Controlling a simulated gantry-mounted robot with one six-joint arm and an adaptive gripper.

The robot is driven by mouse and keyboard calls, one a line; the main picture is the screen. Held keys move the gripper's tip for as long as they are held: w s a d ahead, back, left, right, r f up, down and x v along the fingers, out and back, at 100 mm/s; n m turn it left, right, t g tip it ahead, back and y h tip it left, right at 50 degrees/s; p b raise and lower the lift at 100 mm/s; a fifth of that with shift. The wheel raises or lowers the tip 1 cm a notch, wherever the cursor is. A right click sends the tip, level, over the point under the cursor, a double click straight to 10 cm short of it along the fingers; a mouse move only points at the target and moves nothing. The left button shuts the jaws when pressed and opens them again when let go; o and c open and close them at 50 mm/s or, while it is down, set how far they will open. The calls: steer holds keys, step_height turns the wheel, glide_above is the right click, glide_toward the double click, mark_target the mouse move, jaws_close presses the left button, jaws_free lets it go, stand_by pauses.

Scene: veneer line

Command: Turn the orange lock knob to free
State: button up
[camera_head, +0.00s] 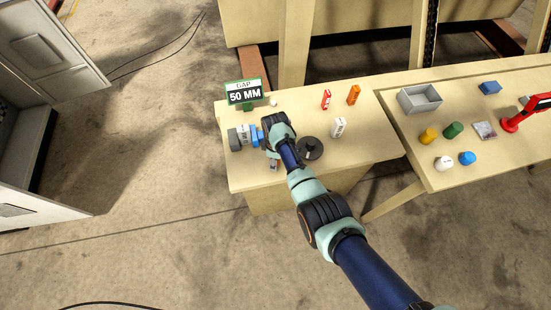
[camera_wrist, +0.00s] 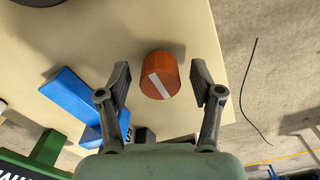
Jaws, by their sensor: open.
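The orange lock knob (camera_wrist: 159,75) shows in the wrist view as a round orange cap with a white stripe across its top. The stripe runs at a slant, from upper left to lower right. My gripper (camera_wrist: 161,80) is open, with one finger on either side of the knob. A gap shows between each finger and the knob in the picture; their height difference is hard to tell. In the head view my wrist covers this part of the table, and I cannot make out the knob there.
A blue block (camera_wrist: 73,97) lies left of my fingers in the wrist view. The head view shows a "GAP 50 MM" sign (camera_head: 245,93), a black disc (camera_head: 310,149) and a white box (camera_head: 338,127) on the table. The table's edge is close to the knob.

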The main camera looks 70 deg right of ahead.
step_height(320, 180, up, 12)
stand_by(0.5)
stand_by(0.4)
